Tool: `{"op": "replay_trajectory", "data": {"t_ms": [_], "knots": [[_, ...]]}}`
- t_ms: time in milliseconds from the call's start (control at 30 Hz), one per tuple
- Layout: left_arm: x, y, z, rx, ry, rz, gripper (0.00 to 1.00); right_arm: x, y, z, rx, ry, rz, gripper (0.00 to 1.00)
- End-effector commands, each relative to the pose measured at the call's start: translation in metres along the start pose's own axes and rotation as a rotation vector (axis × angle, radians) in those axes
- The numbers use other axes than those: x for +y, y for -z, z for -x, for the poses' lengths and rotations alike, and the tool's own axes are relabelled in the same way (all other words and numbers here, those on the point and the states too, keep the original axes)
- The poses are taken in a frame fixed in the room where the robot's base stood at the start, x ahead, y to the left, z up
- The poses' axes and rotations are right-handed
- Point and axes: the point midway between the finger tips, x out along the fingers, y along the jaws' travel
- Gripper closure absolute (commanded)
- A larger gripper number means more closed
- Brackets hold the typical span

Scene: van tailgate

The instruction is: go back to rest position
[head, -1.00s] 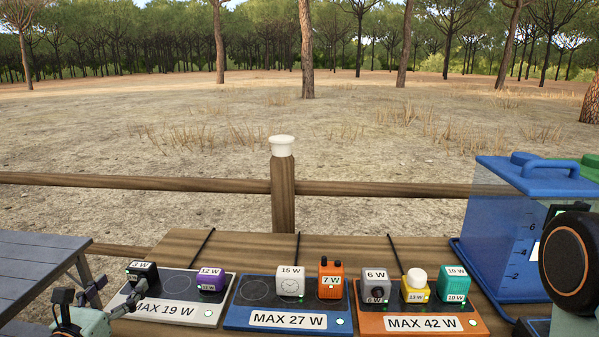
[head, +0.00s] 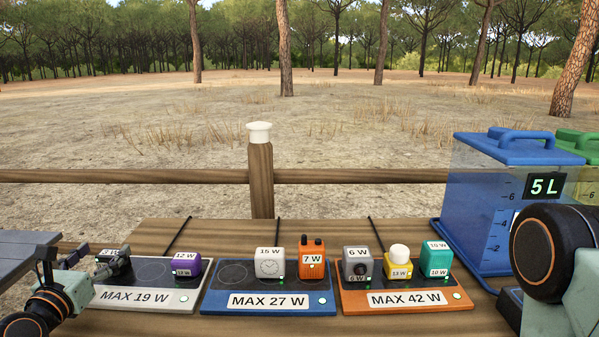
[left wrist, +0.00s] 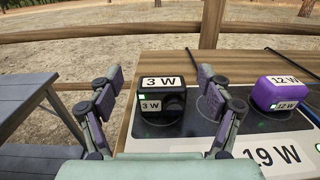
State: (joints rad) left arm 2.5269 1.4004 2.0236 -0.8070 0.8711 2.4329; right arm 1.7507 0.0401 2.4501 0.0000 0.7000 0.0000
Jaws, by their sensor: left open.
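My left gripper (head: 84,257) is at the lower left of the head view, open and empty. In the left wrist view its two fingers (left wrist: 160,80) stand apart, with the black 3 W device (left wrist: 173,103) beyond and between them. That device sits on the white-grey MAX 19 W pad (head: 150,297), beside the purple 12 W device (head: 187,265). In the head view the 3 W device is mostly hidden behind the gripper. My right arm shows at the right edge; its gripper is out of the picture.
The blue MAX 27 W pad (head: 270,302) holds a white 15 W clock and an orange 7 W device. The orange MAX 42 W pad (head: 407,298) holds several devices. A blue 5 L container (head: 475,205) stands at the right. A grey table (left wrist: 38,120) is at the left.

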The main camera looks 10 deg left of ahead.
Motion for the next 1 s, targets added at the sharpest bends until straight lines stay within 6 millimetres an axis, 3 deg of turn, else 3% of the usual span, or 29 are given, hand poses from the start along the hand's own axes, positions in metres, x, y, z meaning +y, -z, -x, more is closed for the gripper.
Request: {"op": "replay_trajectory", "data": {"t_ms": [600,1000], "knots": [[0.0,-0.059,0.0,0.0,-0.001,0.002,0.21,0.0,0.0,0.055,-0.001,0.0,0.0,0.44],[0.0,-0.084,0.0,0.001,0.0,0.001,0.21,-0.001,0.0,0.078,-0.001,0.0,0.0,0.44]]}}
